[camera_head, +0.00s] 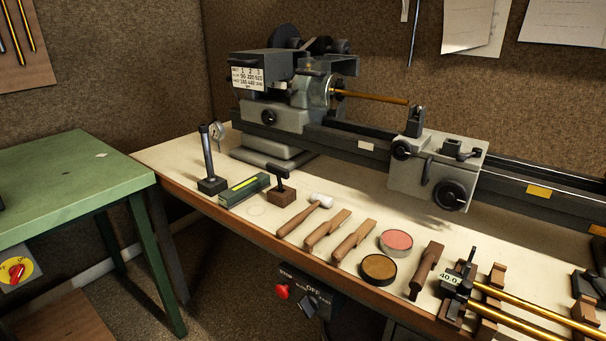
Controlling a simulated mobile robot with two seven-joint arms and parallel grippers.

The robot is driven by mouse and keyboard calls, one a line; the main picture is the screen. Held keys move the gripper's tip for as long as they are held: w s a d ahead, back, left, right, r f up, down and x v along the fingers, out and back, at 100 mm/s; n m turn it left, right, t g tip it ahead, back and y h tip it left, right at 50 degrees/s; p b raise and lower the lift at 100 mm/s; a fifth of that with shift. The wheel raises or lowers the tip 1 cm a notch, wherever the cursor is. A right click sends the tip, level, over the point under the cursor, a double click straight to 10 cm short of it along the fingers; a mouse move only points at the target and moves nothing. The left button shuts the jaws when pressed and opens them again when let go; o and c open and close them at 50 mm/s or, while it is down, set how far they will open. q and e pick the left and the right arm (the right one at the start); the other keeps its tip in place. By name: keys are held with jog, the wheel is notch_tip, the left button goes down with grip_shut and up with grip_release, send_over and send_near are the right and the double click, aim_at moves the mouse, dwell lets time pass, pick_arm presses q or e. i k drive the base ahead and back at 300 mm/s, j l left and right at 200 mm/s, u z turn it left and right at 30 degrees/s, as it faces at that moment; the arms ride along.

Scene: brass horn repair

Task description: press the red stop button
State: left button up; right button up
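The red stop button (282,292) is a small red knob on a dark switch box (322,305) under the front edge of the bench. The word STOP is printed above it, and OFF stands to its right near a dark lever. Nothing covers or touches the button in the head view. Neither of my grippers shows in this view.
The bench (190,150) carries a lathe (270,115), a row of hand tools and two round tins. Brass tubes (540,305) lie at the front right. A green table (70,180) stands at left, with a red rotary switch (17,272) on yellow below it.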

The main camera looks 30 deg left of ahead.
aim_at(282, 292)
jog(key=u, duration=1.25)
